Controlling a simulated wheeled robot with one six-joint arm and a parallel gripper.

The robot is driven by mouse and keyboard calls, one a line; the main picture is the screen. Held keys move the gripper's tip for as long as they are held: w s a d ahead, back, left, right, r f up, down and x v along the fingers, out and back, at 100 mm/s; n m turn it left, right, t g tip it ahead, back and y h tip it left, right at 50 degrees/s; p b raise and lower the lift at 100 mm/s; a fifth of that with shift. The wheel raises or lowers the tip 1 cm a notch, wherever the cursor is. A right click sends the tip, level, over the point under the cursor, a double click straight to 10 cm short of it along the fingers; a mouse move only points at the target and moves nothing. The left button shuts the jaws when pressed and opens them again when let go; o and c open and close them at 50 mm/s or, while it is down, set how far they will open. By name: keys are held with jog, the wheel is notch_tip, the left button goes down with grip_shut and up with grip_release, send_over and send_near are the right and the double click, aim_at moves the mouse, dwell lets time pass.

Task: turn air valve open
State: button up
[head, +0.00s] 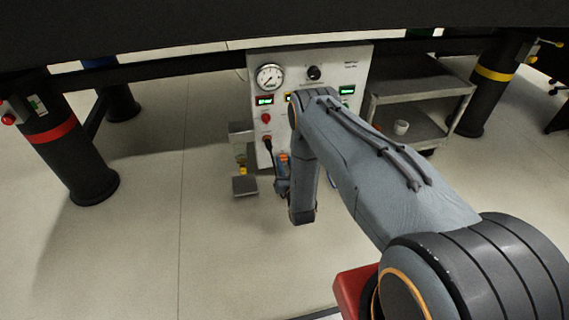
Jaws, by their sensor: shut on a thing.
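The instrument panel (325,58) is a light grey upright box under the dark bench, with a round white pressure gauge (269,77), a black knob (314,73) and lit green readouts. My arm reaches across the panel and bends down in front of it. My gripper (283,175), small and partly hidden beside the forearm, is at the panel's lower part. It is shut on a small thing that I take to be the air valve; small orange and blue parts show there. The fingertips and how far the valve is turned cannot be made out.
A red button (266,118) is on the panel's left side. A small grey unit (244,185) stands left of my gripper. A grey cart (420,88) with a white cup (401,127) stands at right. Dark bench legs stand either side; the floor at left is clear.

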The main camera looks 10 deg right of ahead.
jog(key=shift+m, duration=0.3)
jog(key=m+p, duration=0.2)
jog(key=m, duration=0.1)
jog(key=shift+m, duration=0.4)
jog(key=m+p, duration=0.1)
jog(key=m, duration=0.3)
jog(key=shift+m+p, duration=0.3)
jog(key=m+p, duration=0.1)
jog(key=m, duration=0.3)
jog(key=shift+m+p, duration=0.4)
jog(key=shift+m, duration=1.8)
jog(key=o, duration=1.1)
jog(key=shift+c, duration=0.2)
